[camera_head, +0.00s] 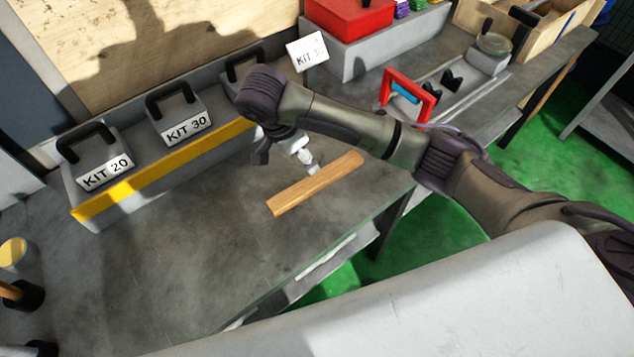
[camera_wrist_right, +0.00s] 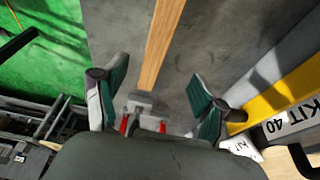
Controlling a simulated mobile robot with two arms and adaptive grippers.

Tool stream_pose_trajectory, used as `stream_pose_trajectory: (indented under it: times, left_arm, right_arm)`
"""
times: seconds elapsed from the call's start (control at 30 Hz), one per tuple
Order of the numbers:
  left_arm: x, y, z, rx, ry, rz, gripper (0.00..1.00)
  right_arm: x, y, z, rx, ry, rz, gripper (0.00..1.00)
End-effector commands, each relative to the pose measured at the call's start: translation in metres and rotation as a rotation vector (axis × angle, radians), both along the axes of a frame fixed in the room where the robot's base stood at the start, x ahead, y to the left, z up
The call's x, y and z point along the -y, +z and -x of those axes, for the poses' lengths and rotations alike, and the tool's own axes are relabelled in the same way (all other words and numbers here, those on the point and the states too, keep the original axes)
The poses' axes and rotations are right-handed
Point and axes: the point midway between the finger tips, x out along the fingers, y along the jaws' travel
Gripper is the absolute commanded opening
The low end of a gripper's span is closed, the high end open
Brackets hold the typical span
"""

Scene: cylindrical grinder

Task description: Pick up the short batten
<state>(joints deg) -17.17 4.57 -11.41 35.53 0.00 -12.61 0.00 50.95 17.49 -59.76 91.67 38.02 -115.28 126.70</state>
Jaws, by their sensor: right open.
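The short batten (camera_head: 315,183) is a plain wooden strip lying flat on the grey bench top, set at a slant. It also shows in the right wrist view (camera_wrist_right: 162,45), running from the top edge down towards the space between my fingers. My left gripper is not in view.
A red frame (camera_head: 408,95) and a red box (camera_head: 349,17) stand at upper right. The front left bench is clear.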

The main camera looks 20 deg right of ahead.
Motion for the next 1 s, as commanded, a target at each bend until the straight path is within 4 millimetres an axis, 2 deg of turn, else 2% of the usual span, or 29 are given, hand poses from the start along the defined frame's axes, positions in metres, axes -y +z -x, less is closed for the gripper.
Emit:
stream_pose_trajectory:
  times: [0.03, 0.3, 0.53, 0.8, 1.0]
  left_arm:
    - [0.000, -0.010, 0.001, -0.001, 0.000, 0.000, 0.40]
    - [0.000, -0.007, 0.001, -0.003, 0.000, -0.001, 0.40]
    - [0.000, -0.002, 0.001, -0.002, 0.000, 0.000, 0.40]
    - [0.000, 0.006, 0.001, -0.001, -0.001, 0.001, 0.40]
    - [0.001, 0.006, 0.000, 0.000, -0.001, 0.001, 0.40]
  right_arm:
    - [0.003, -0.017, 0.001, -0.005, -0.002, -0.002, 0.71]
    - [0.016, -0.054, -0.004, -0.001, 0.002, -0.001, 0.71]
    - [0.022, -0.069, -0.005, -0.001, 0.002, 0.000, 0.71]
    - [0.034, -0.105, -0.006, 0.000, 0.003, -0.001, 0.71]
    - [0.035, -0.110, -0.006, 0.001, 0.004, -0.003, 0.71]
